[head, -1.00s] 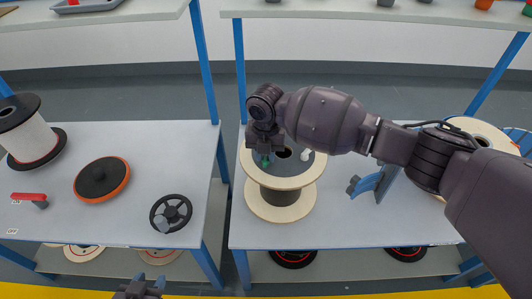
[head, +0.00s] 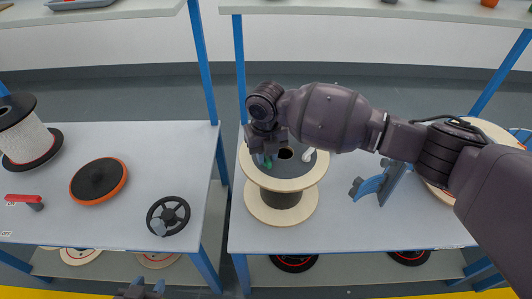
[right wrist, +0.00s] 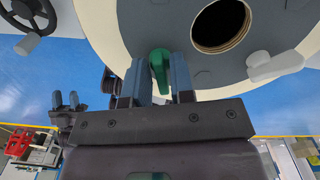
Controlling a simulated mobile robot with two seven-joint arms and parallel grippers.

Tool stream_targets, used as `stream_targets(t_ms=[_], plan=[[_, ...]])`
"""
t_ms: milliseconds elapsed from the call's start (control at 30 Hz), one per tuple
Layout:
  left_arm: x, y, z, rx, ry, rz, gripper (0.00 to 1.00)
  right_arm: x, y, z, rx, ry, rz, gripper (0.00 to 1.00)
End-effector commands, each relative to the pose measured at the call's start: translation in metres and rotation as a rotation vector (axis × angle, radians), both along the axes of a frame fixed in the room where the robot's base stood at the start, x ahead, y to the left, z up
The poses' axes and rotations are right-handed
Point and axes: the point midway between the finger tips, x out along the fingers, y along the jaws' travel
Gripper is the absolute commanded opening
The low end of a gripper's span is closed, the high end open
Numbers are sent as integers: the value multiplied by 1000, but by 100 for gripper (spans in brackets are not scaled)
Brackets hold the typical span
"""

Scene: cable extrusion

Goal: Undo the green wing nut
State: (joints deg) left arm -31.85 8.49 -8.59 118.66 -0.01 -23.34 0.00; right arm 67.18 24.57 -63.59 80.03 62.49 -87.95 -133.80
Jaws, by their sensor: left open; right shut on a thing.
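The green wing nut (head: 267,163) sits on the dark top disc of a wooden spool (head: 283,183) on the right table. My right gripper (head: 265,155) is over the left side of that disc, pointing down. In the right wrist view the green wing nut (right wrist: 160,68) lies between the two fingers of my right gripper (right wrist: 163,80), which is shut on it. The gripper partly hides the nut in the head view. My left gripper (head: 138,291) is open and empty at the bottom edge of the head view, away from the tables.
A white wing nut (head: 308,155) is on the same disc, right of the central hole (head: 285,153). A blue bracket (head: 372,186) stands right of the spool. The left table holds a handwheel (head: 168,216), an orange-rimmed disc (head: 98,180) and a red-handled lever (head: 25,199).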

Motion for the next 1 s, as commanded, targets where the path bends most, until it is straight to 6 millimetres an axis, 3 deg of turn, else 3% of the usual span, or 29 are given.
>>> stream_targets(t_ms=[233,267,400,767,1000], plan=[[-5,1,-3,1,10,3,43,0,0,1,1,-2,0,0],[-6,1,-3,1,11,3,43,0,0,1,1,-2,-1,27],[-8,1,-4,0,16,4,43,0,0,0,1,-2,-1,48],[-7,1,-3,0,13,4,43,0,0,6,1,-2,-1,48],[0,1,6,0,-7,2,43,1,0,42,1,-6,-1,48]])
